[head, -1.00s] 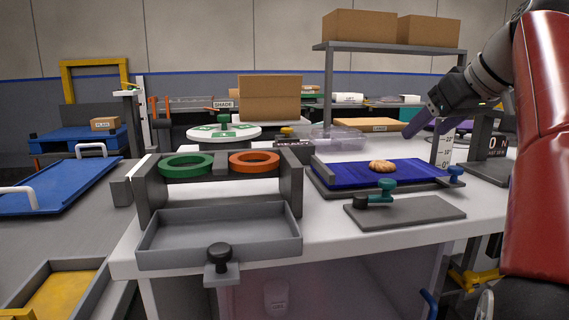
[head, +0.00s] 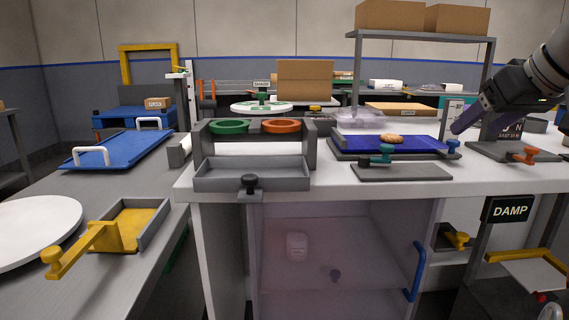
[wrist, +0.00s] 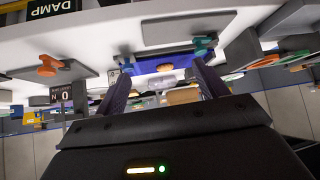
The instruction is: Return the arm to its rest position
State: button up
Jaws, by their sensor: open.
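My gripper (head: 466,119) is at the right of the head view, raised above the white table and clear of its surface. Its two purple fingers are apart with nothing between them. In the wrist view the open fingers (wrist: 160,82) frame the scene, which appears upside down. A biscuit (head: 391,139) lies on the blue tray (head: 360,143), to the left of my gripper and apart from it. The biscuit also shows beyond the fingers in the wrist view (wrist: 164,67).
A grey plate with a green knob (head: 402,172) lies before the tray. A grey bin (head: 252,176) stands below green and orange rings. A shelf (head: 420,36) with cardboard boxes rises behind. A DAMP sign (head: 509,209) hangs at the right. The left bench holds a yellow tray (head: 130,226).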

jog(key=s+a+f+m+g, duration=0.1)
jog(key=s+a+f, duration=0.4)
jog(key=f, duration=0.6)
jog(key=s+a+f+g+h, duration=0.1)
jog(key=s+a+f, duration=0.5)
jog(key=f, duration=0.5)
jog(key=s+a+f+m+g+h, duration=0.1)
jog(key=s+a+f, duration=0.5)
jog(key=f, duration=0.5)
jog(key=shift+s+f+m, duration=0.2)
jog(key=shift+s+m, duration=0.1)
jog(key=shift+s, duration=0.05)
jog(key=shift+c, duration=0.3)
